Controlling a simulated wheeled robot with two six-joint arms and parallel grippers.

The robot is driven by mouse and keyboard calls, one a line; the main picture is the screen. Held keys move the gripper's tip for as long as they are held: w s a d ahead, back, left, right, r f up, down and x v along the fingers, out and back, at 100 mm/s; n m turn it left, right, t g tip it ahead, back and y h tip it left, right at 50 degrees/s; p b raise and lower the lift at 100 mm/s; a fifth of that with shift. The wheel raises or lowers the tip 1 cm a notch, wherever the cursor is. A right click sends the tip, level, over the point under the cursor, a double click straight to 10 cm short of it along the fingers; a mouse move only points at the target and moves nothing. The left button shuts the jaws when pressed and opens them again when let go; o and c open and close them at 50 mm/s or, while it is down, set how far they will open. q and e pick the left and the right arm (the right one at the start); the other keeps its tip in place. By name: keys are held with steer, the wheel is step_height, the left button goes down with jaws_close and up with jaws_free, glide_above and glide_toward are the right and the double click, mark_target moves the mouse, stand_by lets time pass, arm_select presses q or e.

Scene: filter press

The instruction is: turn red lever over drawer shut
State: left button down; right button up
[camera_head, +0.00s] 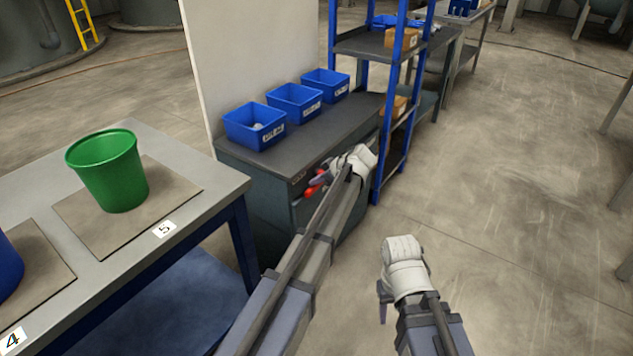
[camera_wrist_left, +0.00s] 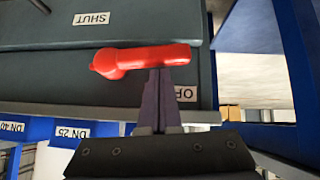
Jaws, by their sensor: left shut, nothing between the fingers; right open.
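The red lever (camera_wrist_left: 140,58) lies across the left wrist view on a grey drawer front, its rounded end to the left. It shows in small parts in the head view (camera_head: 311,191), partly hidden by my left gripper. A "SHUT" label (camera_wrist_left: 91,18) and a partly covered label starting "OP" (camera_wrist_left: 186,93) are on the front, both upside down there. My left gripper (camera_wrist_left: 157,72) is shut and empty, its fingertips right at the lever's edge; I cannot tell if they touch. It also shows in the head view (camera_head: 320,179). My right gripper (camera_head: 383,293) is open and away over the floor.
The grey cabinet (camera_head: 345,119) carries several blue bins (camera_head: 294,103) on top. A blue-framed shelf (camera_head: 394,90) stands just right of it. At left, a table (camera_head: 217,176) holds a green bucket (camera_head: 110,175).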

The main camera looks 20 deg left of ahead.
stand_by(0.4)
arm_select(q)
steer(key=shift+s+f+t+b, duration=0.15)
steer(key=shift+f+t+b, duration=0.15)
steer(key=shift+f+b, duration=0.05)
steer(key=shift+s+a+f+n+t+b, duration=0.15)
steer(key=shift+f+n+t+b, duration=0.1)
steer(key=shift+f+b, duration=0.15)
steer(key=shift+s+f+n+t+b, duration=0.15)
steer(key=shift+f+t+b, duration=0.1)
steer(key=shift+b, duration=0.25)
steer(key=shift+w+d+f+n+t+h+b, duration=0.25)
steer(key=shift+w+f+n+t+b, duration=0.7)
steer(key=shift+b, duration=1.65)
steer(key=shift+w+d+f+n+t+h+b, duration=0.15)
steer(key=shift+w+d+f+n+t+b, duration=0.2)
steer(key=shift+f+t+b, duration=1.45)
steer(key=shift+w+d+f+n+t+h+b, duration=0.15)
steer(key=shift+w+f+n+t+b, duration=0.5)
steer(key=shift+f+b, duration=1.85)
steer(key=shift+r+b, duration=0.95)
steer(key=shift+b, duration=0.05)
